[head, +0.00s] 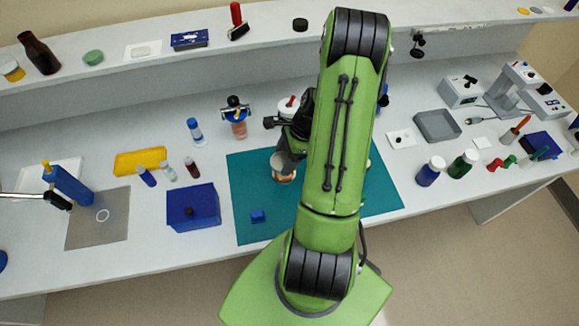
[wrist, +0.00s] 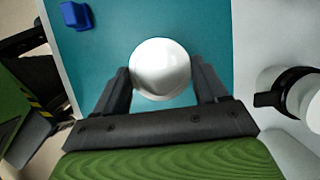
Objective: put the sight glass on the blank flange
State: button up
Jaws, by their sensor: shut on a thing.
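My gripper (wrist: 160,80) is shut on a round, pale white thing (wrist: 160,62), which I take to be the sight glass. In the wrist view it sits between the two fingers, above the teal mat. In the head view the sight glass (head: 282,163) shows at the left side of my arm, with an orange and cream part low down; I cannot tell whether that part belongs to it or whether it touches the mat. I cannot pick out the blank flange for certain. My arm hides much of the mat's middle.
The teal mat (head: 245,180) has a small blue block (head: 258,216) near its front edge. A clamp-topped jar (head: 237,122) stands behind the mat. A blue box (head: 193,207) is to its left. Bottles (head: 430,171) stand to its right. The mat's front left is mostly clear.

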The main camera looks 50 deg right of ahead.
jog(key=f, duration=0.5)
jog(key=shift+s+d+f, duration=0.1)
jog(key=shift+s+d, duration=0.05)
jog(key=shift+d, duration=0.15)
jog(key=shift+a, duration=0.15)
jog(key=shift+f+b, duration=0.15)
jog(key=shift+b, duration=0.15)
jog(key=o, duration=1.6)
jog(key=shift+c, duration=0.2)
